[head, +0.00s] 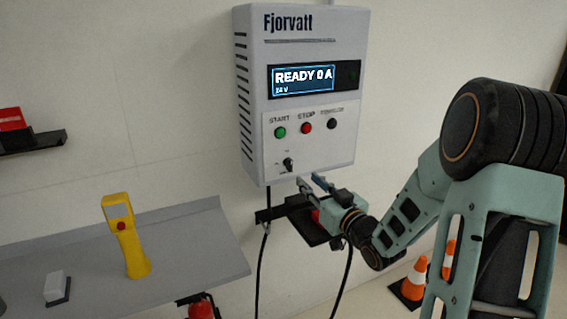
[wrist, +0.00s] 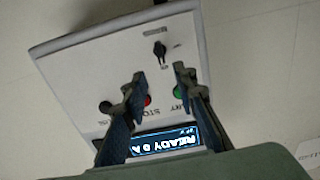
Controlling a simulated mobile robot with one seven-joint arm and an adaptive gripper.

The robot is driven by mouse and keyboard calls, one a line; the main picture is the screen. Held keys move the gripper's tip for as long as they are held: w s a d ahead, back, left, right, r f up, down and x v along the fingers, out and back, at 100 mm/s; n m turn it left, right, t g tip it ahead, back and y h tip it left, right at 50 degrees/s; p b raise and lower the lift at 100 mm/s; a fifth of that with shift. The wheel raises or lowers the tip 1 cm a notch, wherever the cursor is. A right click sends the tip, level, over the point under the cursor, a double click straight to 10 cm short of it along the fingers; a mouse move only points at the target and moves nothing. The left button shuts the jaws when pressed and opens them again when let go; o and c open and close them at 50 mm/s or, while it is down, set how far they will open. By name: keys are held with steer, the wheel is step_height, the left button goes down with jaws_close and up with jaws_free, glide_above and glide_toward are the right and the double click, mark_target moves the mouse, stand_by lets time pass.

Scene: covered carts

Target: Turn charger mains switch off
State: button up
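The charger (head: 310,60) is a grey wall box marked Fjorvatt, and its display (head: 304,79) reads READY 0 A. Its mains switch, a small black rotary knob (head: 288,164), sits low on the front panel, below the green START button (head: 280,132) and the red STOP button (head: 306,128). In the wrist view, which is upside down, the knob (wrist: 160,50) stands clear beyond the fingertips. My gripper (head: 316,183) is just below and right of the knob, apart from it. Its fingers (wrist: 158,76) are spread and hold nothing.
A grey shelf (head: 190,245) at left carries a yellow handheld device (head: 127,240) and a small white block (head: 55,286). Black cables (head: 263,265) hang below the charger. Orange cones (head: 415,279) stand on the floor at right.

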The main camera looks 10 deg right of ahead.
mark_target(291, 165)
steer(key=p+x, duration=0.2)
steer(key=x, duration=0.8)
steer(key=shift+w+a+f, duration=0.1)
steer(key=shift+w+a, duration=0.05)
steer(key=shift+w, duration=0.2)
jaws_close()
